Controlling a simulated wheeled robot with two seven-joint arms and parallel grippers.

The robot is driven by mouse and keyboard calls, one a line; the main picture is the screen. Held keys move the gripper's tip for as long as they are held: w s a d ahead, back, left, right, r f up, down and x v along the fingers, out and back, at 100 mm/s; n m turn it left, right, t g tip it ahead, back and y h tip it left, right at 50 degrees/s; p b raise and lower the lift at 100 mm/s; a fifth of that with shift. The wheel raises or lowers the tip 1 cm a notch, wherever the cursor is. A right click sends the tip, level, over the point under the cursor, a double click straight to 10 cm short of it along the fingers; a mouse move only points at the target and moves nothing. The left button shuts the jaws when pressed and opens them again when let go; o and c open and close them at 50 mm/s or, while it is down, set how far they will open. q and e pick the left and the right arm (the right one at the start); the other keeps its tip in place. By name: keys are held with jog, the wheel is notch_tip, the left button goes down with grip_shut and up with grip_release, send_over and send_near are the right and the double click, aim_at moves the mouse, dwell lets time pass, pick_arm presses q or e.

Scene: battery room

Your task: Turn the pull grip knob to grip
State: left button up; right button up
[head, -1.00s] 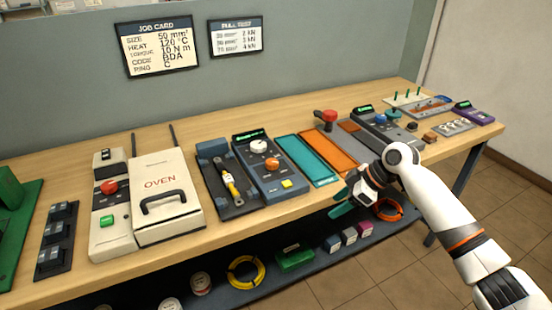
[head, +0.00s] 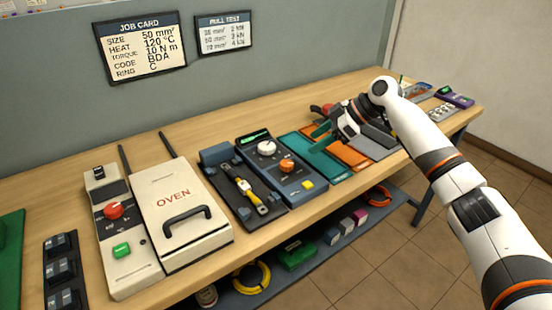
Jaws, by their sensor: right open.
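A blue-grey control box (head: 300,192) stands mid-bench with a green-lit display, a white knob (head: 267,148), an orange knob (head: 287,166) and a yellow button (head: 307,185). Beside it on the left is a dark bed (head: 228,190) holding a yellow and black piece (head: 247,189). No readable label shows which knob is the pull grip knob. My left gripper is not in view.
The oven (head: 180,205) with a black handle and a panel with a red knob (head: 113,211) stand left. Teal (head: 340,174) and orange (head: 357,160) trays lie right of the control box. A red-topped item (head: 322,109) sits behind my right gripper.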

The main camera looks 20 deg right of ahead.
aim_at(287, 163)
jog(key=x, duration=0.3)
jog(key=shift+f+p, duration=0.4)
jog(key=shift+f, duration=0.2)
jog(key=x, duration=0.5)
jog(key=shift+w+a+f+p, duration=0.15)
jog(key=shift+a+f+p, duration=0.05)
jog(key=shift+a+p, duration=0.15)
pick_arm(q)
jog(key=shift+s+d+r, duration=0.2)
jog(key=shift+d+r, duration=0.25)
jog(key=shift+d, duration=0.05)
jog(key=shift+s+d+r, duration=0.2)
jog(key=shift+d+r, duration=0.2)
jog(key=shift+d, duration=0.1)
pick_arm(e)
jog(key=shift+w+a+f, duration=0.15)
jog(key=shift+a+f, duration=0.15)
jog(key=shift+f, duration=0.15)
